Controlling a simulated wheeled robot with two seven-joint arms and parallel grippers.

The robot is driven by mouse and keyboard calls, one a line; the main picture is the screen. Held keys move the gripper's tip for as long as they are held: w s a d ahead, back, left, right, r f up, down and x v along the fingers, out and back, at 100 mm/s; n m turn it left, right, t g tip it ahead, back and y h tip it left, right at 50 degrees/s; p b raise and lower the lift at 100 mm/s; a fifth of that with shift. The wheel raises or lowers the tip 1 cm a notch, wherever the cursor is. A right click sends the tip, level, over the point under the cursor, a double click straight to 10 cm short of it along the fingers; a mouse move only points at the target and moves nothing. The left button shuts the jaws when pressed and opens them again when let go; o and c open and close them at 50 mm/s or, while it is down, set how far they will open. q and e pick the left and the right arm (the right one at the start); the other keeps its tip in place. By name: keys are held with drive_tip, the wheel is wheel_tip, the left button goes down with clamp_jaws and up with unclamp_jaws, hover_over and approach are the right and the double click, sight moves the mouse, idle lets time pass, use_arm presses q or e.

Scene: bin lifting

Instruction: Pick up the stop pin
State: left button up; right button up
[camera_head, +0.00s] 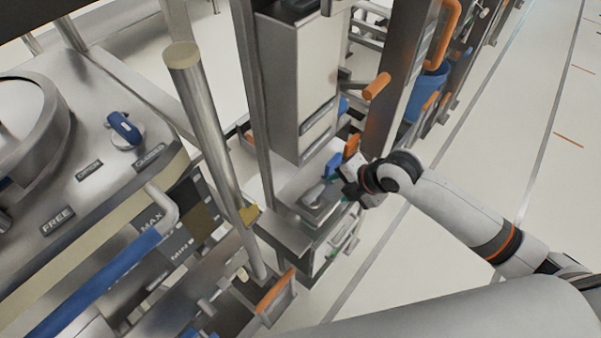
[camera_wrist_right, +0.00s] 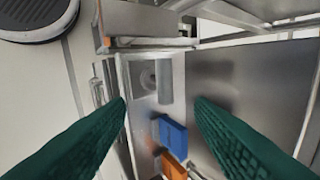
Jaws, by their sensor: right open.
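A small grey metal cylinder, which may be the stop pin (camera_wrist_right: 165,82), shows beyond my fingers in the right wrist view, next to a round fitting. In the head view a similar small grey piece (camera_head: 314,194) sits on a metal ledge (camera_head: 290,190); I cannot tell its exact shape. My right gripper (camera_head: 345,186) is beside this ledge, to the right of the piece. Its green fingers are apart in the right wrist view (camera_wrist_right: 160,104), with nothing held between them. My left gripper is not in view.
A blue block (camera_wrist_right: 173,133) and an orange block (camera_wrist_right: 173,165) stand close by the ledge. A tall metal post (camera_head: 205,125) and a metal housing (camera_head: 298,80) rise nearby. An orange handle (camera_head: 377,86) sticks out above my gripper.

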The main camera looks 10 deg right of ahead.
sight(316, 193)
drive_tip(key=shift+n, duration=0.4)
drive_tip(key=a+f, duration=0.1)
drive_tip(key=w+a+f+p, duration=0.1)
drive_tip(key=w+a+f, duration=0.1)
drive_tip(key=f, duration=0.1)
drive_tip(key=shift+w, duration=0.1)
drive_tip(key=shift+w+a+f+p, duration=0.1)
drive_tip(key=shift+w+f+p, duration=0.2)
drive_tip(key=shift+f+p, duration=0.15)
drive_tip(key=p+x, duration=0.1)
drive_tip(key=x, duration=0.2)
drive_tip(key=shift+w, duration=0.1)
drive_tip(key=shift+w+f, duration=0.3)
drive_tip(key=shift+f, duration=0.25)
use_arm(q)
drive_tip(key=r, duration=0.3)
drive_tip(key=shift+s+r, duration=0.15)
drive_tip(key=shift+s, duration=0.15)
use_arm(e)
drive_tip(key=shift+c, duration=0.2)
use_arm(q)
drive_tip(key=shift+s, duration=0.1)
use_arm(e)
clamp_jaws()
